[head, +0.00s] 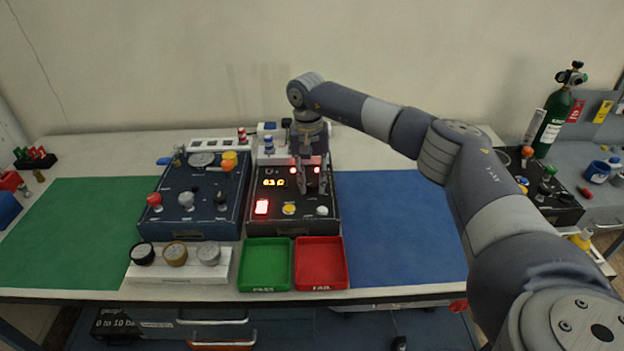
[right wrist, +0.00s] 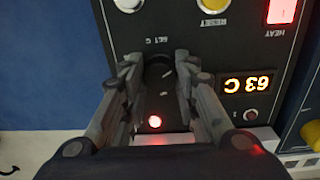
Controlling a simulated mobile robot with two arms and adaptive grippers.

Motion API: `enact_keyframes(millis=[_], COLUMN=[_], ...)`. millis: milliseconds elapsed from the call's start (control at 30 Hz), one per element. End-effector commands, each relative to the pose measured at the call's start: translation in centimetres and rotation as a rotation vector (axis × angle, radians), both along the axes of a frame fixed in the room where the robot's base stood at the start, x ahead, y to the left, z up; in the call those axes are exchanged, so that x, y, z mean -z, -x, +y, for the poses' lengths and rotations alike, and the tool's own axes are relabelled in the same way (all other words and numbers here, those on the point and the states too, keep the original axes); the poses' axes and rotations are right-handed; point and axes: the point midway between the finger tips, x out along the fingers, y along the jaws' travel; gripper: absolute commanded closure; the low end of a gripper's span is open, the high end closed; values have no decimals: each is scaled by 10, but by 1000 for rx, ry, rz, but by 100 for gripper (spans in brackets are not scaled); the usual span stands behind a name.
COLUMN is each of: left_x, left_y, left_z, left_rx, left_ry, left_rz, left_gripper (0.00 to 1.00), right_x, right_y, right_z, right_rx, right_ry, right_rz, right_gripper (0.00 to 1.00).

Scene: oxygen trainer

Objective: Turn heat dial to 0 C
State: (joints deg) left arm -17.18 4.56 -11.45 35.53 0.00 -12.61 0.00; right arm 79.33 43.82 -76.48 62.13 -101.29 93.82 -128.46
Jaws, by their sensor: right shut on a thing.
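The heat dial (right wrist: 160,75) is a dark knob beside the "SET C" label on a black control box (head: 295,228). My right gripper (right wrist: 157,66) is shut on the dial, one finger on each side. In the head view my right gripper (head: 313,188) reaches down onto the box and hides most of the dial. The display (right wrist: 246,83) glows orange and appears upside down in the wrist view, reading about 63 C. The dial's pointer setting cannot be read clearly. My left gripper is not in view.
A lit red HEAT switch (head: 261,206), a yellow RESET button (head: 289,209) and a pale knob (head: 322,211) sit on the box front. A blue-grey gauge box (head: 180,225) stands left. Green (head: 264,280) and red (head: 320,278) trays lie in front. The blue mat (head: 400,230) is clear.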

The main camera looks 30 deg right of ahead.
Motion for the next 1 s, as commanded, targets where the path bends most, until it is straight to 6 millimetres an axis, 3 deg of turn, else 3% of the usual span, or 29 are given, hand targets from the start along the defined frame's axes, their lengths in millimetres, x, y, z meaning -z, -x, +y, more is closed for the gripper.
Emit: enact_keyframes(millis=[200, 233, 300, 733, 1000], left_x=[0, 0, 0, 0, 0], left_y=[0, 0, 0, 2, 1], left_z=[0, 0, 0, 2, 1], left_rx=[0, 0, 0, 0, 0], left_ry=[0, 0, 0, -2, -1], left_rz=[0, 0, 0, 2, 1], left_gripper=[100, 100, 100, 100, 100], right_x=[-1, -1, -1, -7, -57], right_y=[-1, -1, -1, -1, -3], right_z=[0, 0, 0, 0, 3], right_rx=[0, 0, 1, 1, 1], right_ry=[-1, -1, -1, 0, -1], right_rz=[-4, -4, -3, -1, -6], right_gripper=[96, 68, 52, 51, 51])
